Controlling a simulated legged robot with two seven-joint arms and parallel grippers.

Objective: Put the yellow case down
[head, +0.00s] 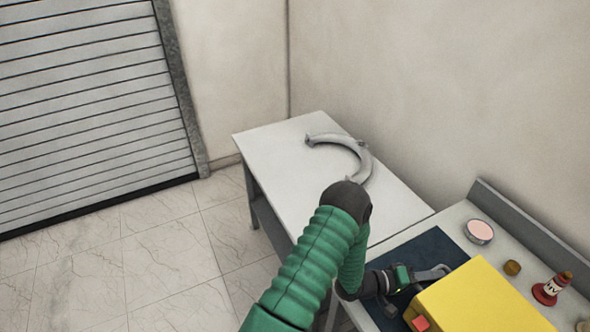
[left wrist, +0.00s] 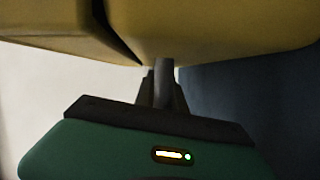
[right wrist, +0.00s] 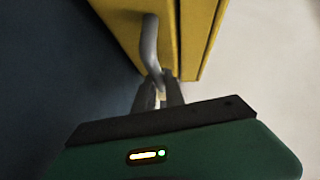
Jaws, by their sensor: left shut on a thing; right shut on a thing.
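The yellow case (head: 480,300) is at the lower right of the head view, at the edge of a dark blue mat (head: 432,252). My left gripper (head: 425,275) is at the case's left side, shut on a grey handle there. In the left wrist view the case (left wrist: 215,30) fills the top and my left gripper (left wrist: 163,85) closes on the handle. In the right wrist view my right gripper (right wrist: 158,92) is shut on a curved grey handle (right wrist: 149,42) of the case (right wrist: 190,30). The right gripper is outside the head view. Whether the case touches the mat is unclear.
A round pink-topped tin (head: 479,231), a small brown knob-like piece (head: 512,268) and a red part labelled HV (head: 550,288) stand on the bench behind the case. A white table (head: 290,150) with a curved grey pipe (head: 350,150) adjoins at the left.

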